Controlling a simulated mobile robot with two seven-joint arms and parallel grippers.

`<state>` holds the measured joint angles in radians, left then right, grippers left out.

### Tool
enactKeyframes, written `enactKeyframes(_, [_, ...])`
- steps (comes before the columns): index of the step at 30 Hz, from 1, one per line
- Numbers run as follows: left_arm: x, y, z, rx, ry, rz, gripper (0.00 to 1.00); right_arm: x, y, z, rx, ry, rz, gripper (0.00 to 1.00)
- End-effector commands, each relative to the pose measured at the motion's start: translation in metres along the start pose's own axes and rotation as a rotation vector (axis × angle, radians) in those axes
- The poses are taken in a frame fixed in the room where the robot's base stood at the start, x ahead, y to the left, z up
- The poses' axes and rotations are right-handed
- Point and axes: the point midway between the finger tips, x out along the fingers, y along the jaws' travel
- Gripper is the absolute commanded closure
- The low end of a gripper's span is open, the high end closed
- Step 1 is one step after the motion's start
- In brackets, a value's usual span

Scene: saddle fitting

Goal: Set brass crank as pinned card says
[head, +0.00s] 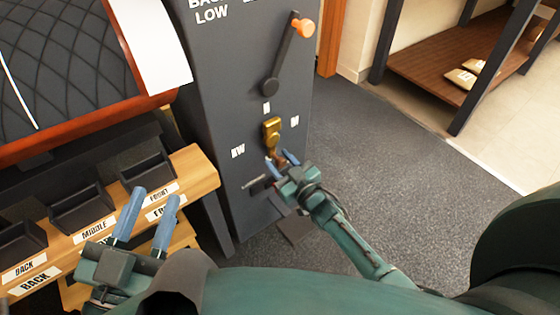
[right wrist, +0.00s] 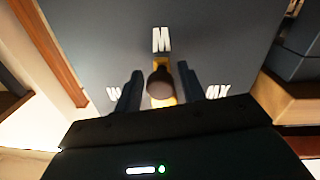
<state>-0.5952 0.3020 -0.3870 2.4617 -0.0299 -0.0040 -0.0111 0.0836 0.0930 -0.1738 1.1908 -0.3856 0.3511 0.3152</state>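The brass crank (head: 272,129) is on the front of the dark panel (head: 222,95), just below a white M-like mark (right wrist: 161,40). Its dark round knob (right wrist: 160,82) shows in the right wrist view. My right gripper (head: 281,160) is at the crank's lower end; its fingers stand on either side of the knob, with gaps visible, so it looks open. My left gripper (head: 155,193) is open and empty in front of the bins. No pinned card is clearly readable; white lettering, partly cut off, shows LOW at the panel's top (head: 212,15).
Other white marks are left (head: 238,151) and right (head: 295,122) of the crank. A dark lever with an orange knob (head: 303,27) is above it. A wooden rack (head: 195,170) holds dark bins labelled BACK, MIDDLE and FRONT. A quilted saddle-like piece (head: 62,70) is upper left. Carpet right is clear.

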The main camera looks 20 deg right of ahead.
Motion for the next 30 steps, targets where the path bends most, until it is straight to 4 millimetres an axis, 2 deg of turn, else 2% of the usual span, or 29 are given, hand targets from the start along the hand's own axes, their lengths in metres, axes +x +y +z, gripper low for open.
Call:
enactKeyframes(2, [-0.0001,0.0002,-0.0002,0.000,0.000,0.001,0.64,0.0000,-0.0001,-0.0001,0.000,0.000,0.000,0.67])
enactKeyframes(14, [-0.0004,0.0002,0.0000,0.002,0.000,0.003,0.64,0.0001,0.0001,0.0000,0.000,0.000,0.000,1.00])
enactKeyframes(30, [0.0001,-0.0019,-0.0036,0.017,-0.005,-0.002,0.64,0.0004,-0.0009,-0.0023,0.064,-0.004,0.000,1.00])
